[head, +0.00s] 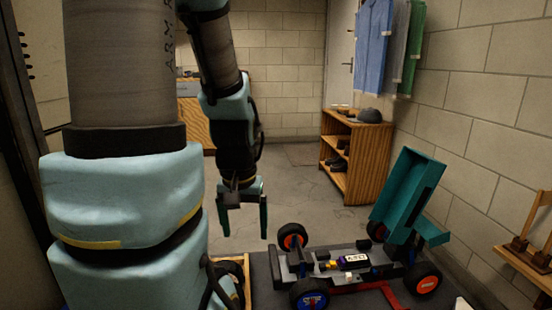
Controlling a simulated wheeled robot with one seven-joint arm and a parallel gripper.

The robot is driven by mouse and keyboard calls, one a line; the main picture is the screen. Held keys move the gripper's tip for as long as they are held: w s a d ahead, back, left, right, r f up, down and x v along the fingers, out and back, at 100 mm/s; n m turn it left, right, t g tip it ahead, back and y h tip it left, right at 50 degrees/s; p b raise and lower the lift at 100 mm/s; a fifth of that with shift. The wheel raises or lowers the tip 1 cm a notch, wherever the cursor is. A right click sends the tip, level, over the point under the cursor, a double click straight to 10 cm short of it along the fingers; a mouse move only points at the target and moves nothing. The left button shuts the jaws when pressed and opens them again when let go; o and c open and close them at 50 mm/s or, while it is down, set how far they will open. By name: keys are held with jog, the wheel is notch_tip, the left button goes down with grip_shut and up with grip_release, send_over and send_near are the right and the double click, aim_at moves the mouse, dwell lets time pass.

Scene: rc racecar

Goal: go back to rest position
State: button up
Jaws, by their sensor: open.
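My gripper (243,214) hangs pointing down in the middle of the head view, its two fingers apart with nothing between them. It is above and to the left of an RC racecar (315,268), apart from it. The racecar has a dark chassis and black wheels with orange or blue hubs. A teal body part (404,195) stands tilted up at its right end. A small white-labelled block (353,261) lies in the chassis.
The car sits on a dark table (263,284) with a red piece beneath it. A wooden shelf (357,160) with shoes and a cap stands behind, against the right wall. Clothes (374,35) hang above. A wooden rack (530,255) is at right. The floor behind my gripper is clear.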

notch_tip(320, 180, up, 25)
jog(key=p, duration=2.3)
jog(key=shift+r, duration=0.15)
